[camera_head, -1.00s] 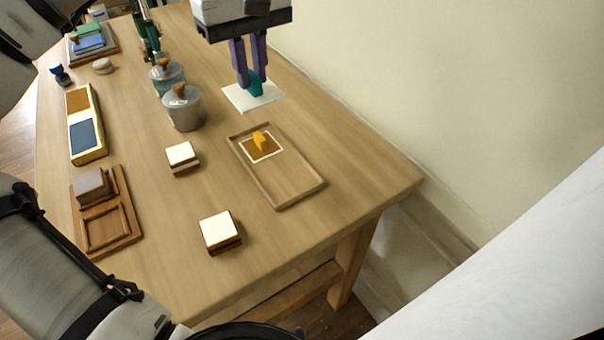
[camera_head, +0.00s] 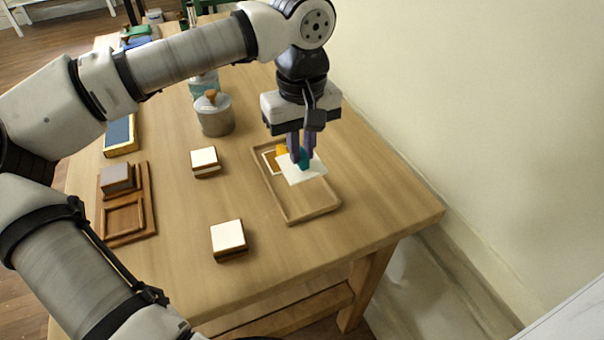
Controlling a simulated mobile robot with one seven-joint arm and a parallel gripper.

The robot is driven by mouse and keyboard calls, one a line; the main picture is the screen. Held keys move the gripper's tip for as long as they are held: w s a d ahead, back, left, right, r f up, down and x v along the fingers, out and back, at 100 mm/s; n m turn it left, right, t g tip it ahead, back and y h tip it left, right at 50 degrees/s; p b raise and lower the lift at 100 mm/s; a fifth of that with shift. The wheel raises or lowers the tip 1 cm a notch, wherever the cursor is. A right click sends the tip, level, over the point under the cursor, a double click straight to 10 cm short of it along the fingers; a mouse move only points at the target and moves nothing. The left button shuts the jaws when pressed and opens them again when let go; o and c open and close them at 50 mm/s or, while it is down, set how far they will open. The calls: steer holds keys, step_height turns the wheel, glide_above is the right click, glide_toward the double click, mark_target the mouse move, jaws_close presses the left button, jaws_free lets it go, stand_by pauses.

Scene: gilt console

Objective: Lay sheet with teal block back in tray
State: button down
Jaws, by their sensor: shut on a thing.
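My gripper (camera_head: 302,156) is shut on the teal block (camera_head: 303,160) that stands on a white sheet (camera_head: 306,174). The sheet is over the wooden tray (camera_head: 307,213), toward its upper right part; whether it touches the tray floor I cannot tell. A second sheet (camera_head: 268,163), brown with a pale border, lies in the far end of the tray with a yellow block (camera_head: 281,150) on it. The white sheet and my gripper partly hide both.
Two white-topped blocks stand left of the tray, one nearer (camera_head: 229,237) and one farther (camera_head: 205,159). A lidded metal pot (camera_head: 215,118) stands farther back. A wooden frame stand (camera_head: 125,218) is at left. The table's right front corner is clear.

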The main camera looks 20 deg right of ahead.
mark_target(302, 152)
steer(key=shift+f, duration=3.6)
steer(key=shift+f, duration=0.15)
steer(key=c, duration=1.4)
jaws_free()
steer(key=shift+c, duration=0.2)
step_height(302, 152, up, 12)
steer(key=shift+r+b, duration=0.2)
steer(key=shift+b, duration=0.15)
